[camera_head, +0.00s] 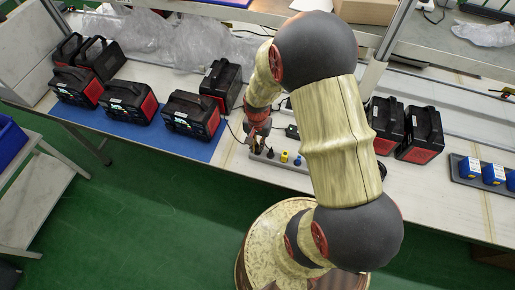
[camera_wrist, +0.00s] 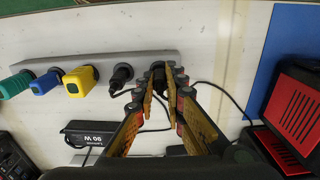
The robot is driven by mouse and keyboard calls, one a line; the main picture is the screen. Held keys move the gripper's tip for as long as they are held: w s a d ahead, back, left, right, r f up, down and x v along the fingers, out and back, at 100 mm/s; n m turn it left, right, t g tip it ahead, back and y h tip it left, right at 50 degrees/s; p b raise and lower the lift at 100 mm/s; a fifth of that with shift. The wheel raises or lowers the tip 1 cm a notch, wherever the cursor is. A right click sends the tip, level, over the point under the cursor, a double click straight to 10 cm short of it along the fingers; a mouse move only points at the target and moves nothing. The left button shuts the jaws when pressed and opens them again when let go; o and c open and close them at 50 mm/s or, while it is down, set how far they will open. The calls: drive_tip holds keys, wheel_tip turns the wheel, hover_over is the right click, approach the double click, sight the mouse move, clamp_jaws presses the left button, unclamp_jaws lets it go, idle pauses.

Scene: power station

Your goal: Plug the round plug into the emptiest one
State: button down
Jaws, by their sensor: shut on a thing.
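A grey power strip (camera_wrist: 100,68) lies on the white bench; in the head view its bare edge shows beside my arm (camera_head: 263,157). In the wrist view it bears a green plug (camera_wrist: 14,85), a blue plug (camera_wrist: 46,82), a yellow plug (camera_wrist: 80,82) and a black plug (camera_wrist: 121,76) in a row. My gripper (camera_wrist: 163,82) is shut on another black plug (camera_wrist: 158,77), at the strip's right end. The fingers hide much of this plug, so I cannot tell whether it is seated. In the head view my gripper (camera_head: 257,142) points down at the strip's left end.
A black adapter marked 90 W (camera_wrist: 93,134) and loose cables lie near the strip. Black-and-red power units (camera_head: 195,112) stand on a blue mat (camera_head: 150,136) to the left. More units (camera_head: 422,133) stand right of my arm. A tray with blue blocks (camera_head: 470,167) is at far right.

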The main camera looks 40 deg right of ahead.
sight(257, 145)
drive_tip(key=shift+r+p, duration=1.95)
drive_tip(key=shift+r, duration=0.75)
